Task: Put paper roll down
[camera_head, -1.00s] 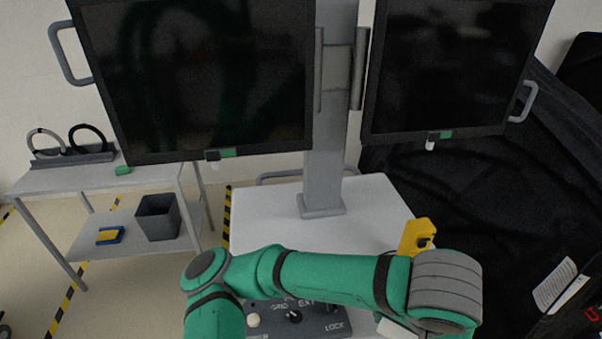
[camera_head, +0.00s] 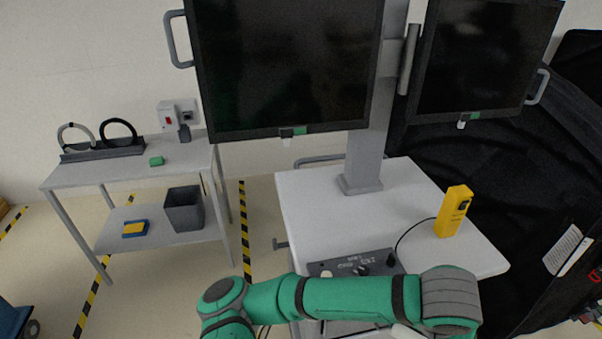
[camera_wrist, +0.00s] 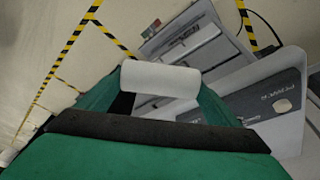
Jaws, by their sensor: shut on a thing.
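The white paper roll (camera_wrist: 160,79) shows in the wrist view, held between the green fingers of my gripper (camera_wrist: 160,88). The gripper is shut on the roll, which lies crosswise between the fingers. In the wrist view the roll is in the air, with floor and the cart beyond it. In the head view my green arm stretches across the bottom. The gripper and most of the roll are hidden there or out of frame.
A white cart (camera_head: 315,205) with two screens and a control panel (camera_head: 330,267) stands ahead. A yellow device (camera_head: 454,212) sits on its right side. A grey table (camera_head: 75,178) with ring holders, a green block (camera_head: 156,161) and a bin (camera_head: 184,210) stands left. Black covers hang at right.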

